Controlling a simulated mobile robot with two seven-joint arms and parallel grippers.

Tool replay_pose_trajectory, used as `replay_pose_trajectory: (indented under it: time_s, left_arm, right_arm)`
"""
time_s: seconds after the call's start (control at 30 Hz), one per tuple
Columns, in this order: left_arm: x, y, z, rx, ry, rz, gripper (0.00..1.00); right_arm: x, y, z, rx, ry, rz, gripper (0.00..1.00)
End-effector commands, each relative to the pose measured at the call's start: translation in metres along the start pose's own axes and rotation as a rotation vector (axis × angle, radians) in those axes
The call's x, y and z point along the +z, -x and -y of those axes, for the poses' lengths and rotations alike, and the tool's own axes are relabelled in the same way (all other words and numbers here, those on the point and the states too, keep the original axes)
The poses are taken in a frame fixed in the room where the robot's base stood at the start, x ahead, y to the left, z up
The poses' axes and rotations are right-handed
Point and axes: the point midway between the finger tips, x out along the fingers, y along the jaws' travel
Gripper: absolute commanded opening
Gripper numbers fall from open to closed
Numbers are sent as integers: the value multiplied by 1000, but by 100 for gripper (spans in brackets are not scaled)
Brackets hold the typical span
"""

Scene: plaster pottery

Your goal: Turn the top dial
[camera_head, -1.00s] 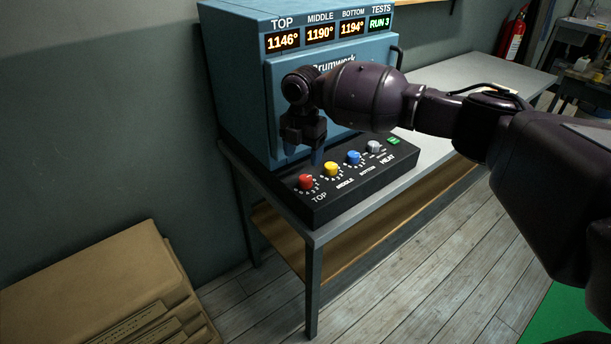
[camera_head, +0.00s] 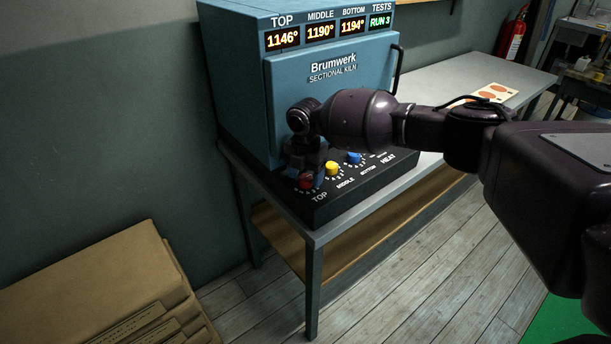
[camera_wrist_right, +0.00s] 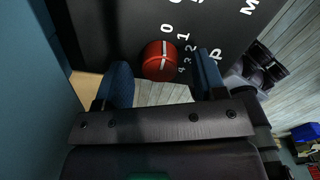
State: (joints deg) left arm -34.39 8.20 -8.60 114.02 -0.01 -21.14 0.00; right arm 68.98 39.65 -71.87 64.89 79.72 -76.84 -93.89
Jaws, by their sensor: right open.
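The red top dial (camera_head: 305,183) is at the left end of the kiln's black control panel (camera_head: 345,190), partly hidden by my right gripper (camera_head: 306,172) in the head view. In the right wrist view the red dial (camera_wrist_right: 158,62) shows a white line on its face, with numbers beside it. My right gripper (camera_wrist_right: 162,68) is open, its blue fingers on either side of the dial. I see gaps between dial and fingers. The kiln's TOP display (camera_head: 282,38) reads 1146°. My left gripper is not in view.
A yellow dial (camera_head: 332,169) and a blue dial (camera_head: 354,158) sit to the right along the panel. The blue kiln (camera_head: 240,90) stands behind, on a grey table (camera_head: 475,72). The floor in front is clear.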

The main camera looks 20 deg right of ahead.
Motion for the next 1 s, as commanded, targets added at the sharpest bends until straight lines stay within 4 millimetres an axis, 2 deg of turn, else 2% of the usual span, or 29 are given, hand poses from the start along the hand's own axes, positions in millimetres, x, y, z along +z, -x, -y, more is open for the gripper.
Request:
replay_pose_trajectory:
  time_s: [0.37,0.7,1.0]
  left_arm:
    - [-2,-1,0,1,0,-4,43]
    - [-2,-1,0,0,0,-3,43]
    - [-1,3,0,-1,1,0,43]
  right_arm:
    - [0,-5,0,0,0,0,64]
    - [0,-5,0,0,0,0,15]
    - [-1,-5,0,0,-42,-1,15]
